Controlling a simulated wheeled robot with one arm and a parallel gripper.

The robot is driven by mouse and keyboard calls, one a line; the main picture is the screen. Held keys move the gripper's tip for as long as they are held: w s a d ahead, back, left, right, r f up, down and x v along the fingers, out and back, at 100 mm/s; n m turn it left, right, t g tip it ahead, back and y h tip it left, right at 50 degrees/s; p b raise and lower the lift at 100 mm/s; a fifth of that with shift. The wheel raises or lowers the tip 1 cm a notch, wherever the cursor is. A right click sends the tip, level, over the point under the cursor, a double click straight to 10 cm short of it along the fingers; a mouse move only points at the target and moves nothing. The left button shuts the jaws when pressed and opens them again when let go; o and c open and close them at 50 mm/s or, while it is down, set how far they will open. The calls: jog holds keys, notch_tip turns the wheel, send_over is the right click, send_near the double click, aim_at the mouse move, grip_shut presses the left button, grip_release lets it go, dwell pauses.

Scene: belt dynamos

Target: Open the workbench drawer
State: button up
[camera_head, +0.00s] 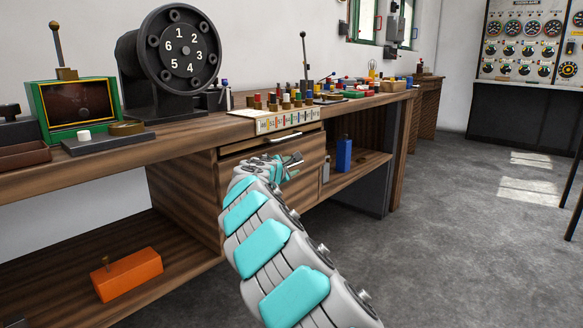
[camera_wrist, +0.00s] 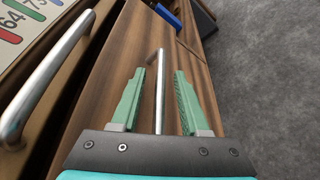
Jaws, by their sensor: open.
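The wooden workbench (camera_head: 190,138) has a top drawer (camera_head: 268,144) with a metal bar handle (camera_head: 288,136) under the numbered strip. In the wrist view this upper handle (camera_wrist: 45,78) is large and left of my fingers. A lower wooden front (camera_head: 308,176) sits below the drawer. A second metal handle (camera_wrist: 160,88) on the wooden front (camera_wrist: 112,72) shows between my two green fingers. My gripper (camera_head: 296,162) is open in front of the workbench fronts; its fingers also show in the wrist view (camera_wrist: 159,74). I cannot tell how deep the handle sits between them. The drawer looks shut.
A numbered strip (camera_head: 280,121) with coloured pegs lies above the drawer. A blue block (camera_head: 343,155) stands on the open shelf to the right. An orange block (camera_head: 127,274) lies on the lower left shelf. The grey floor (camera_head: 450,240) to the right is clear.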

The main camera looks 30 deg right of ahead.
jog(key=shift+d, duration=0.1)
jog(key=shift+c, duration=0.3)
grip_shut()
dwell(1.1)
